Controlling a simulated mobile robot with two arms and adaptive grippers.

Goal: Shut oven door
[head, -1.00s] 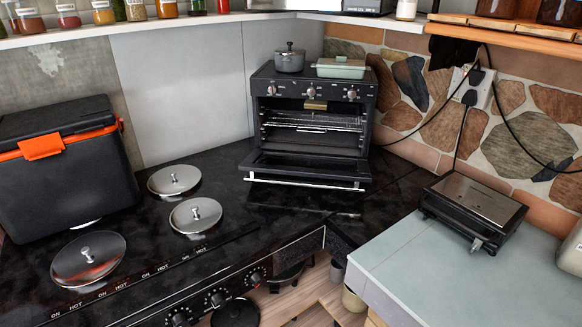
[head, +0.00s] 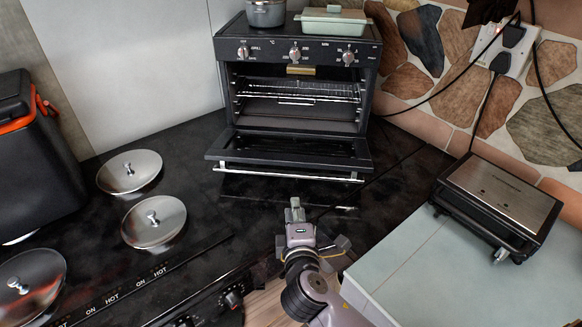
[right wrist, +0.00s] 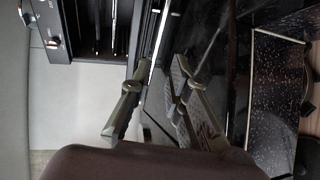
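The black toaster oven (head: 300,52) stands on the dark counter with its door (head: 290,149) swung down, so the wire rack inside shows. The silver handle bar (head: 285,174) runs along the door's front edge. My right gripper (head: 295,208) is just in front of and below the handle, apart from it in the head view. In the right wrist view my right gripper (right wrist: 160,80) has its two fingers spread with nothing held. The bright handle (right wrist: 158,42) lies ahead, between the finger directions. My left gripper is not in view.
A grey pot (head: 265,12) and a green dish (head: 332,20) sit on the oven's top. Silver lids (head: 153,222) cover the hob at left. A contact grill (head: 497,205) with a cable stands on the pale worktop at right.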

